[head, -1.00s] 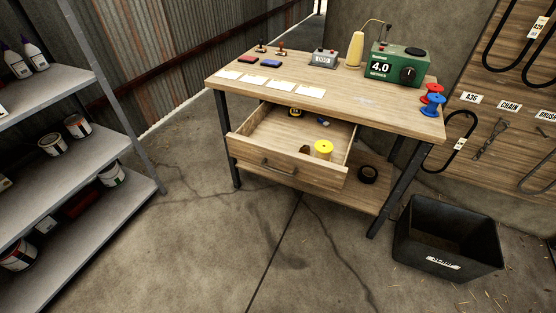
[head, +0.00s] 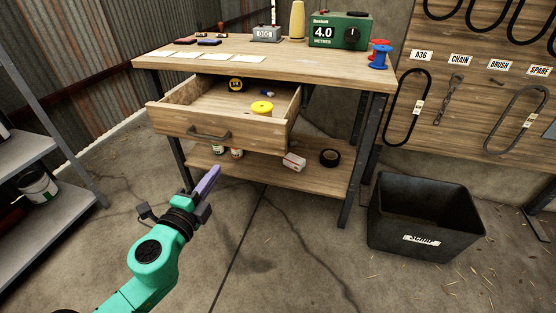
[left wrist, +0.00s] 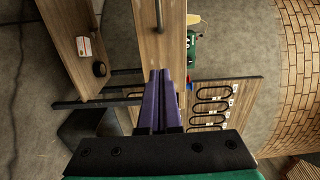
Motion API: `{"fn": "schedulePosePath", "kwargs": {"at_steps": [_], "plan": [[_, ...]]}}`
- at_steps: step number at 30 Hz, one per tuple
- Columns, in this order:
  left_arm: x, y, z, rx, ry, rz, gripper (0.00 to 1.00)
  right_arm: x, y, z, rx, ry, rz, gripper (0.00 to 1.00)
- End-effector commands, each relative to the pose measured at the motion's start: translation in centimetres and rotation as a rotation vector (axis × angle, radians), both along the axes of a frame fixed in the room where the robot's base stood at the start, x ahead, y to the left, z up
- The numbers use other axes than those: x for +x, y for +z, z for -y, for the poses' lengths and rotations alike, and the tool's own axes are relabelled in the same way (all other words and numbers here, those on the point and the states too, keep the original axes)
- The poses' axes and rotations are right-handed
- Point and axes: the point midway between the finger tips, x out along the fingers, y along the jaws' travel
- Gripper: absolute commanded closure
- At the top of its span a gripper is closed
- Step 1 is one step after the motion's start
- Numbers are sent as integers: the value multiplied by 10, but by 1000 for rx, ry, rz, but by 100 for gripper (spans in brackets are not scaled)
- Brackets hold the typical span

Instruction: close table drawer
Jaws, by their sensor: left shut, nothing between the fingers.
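The wooden table drawer (head: 180,126) is pulled open from under the table top (head: 290,66). Its dark bar handle (head: 209,134) is on the front panel. Inside lie a yellow spool (head: 262,108), a black and yellow tape measure (head: 236,85) and a small blue item (head: 268,93). My left gripper (head: 209,180) is shut and empty, below and in front of the drawer front, apart from it in the head view. In the left wrist view its purple fingers (left wrist: 162,85) are together, pointing toward the drawer front (left wrist: 160,45) and handle (left wrist: 159,14). My right gripper is not in view.
The table's lower shelf (head: 255,174) holds a roll of black tape (head: 330,158), a white box (head: 294,162) and small jars. A black bin (head: 425,215) stands at the right. A grey shelf rack (head: 60,200) stands at the left. Open concrete floor lies in front.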

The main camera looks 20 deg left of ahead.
Motion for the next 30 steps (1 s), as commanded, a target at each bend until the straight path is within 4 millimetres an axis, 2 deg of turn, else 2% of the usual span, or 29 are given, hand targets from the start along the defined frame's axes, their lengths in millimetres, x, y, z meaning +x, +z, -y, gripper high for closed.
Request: {"fn": "schedulePosePath", "kwargs": {"at_steps": [5, 12, 21, 25, 30], "plan": [[14, 11, 4, 11, -11, 17, 100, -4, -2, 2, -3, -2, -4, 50], [62, 11, 2, 9, -7, 17, 100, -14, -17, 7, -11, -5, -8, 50], [119, 9, 0, 7, -5, 15, 100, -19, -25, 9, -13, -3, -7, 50], [134, 8, 0, 6, -5, 13, 100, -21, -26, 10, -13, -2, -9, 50], [139, 7, 0, 6, -6, 11, 100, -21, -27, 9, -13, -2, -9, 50]]}}
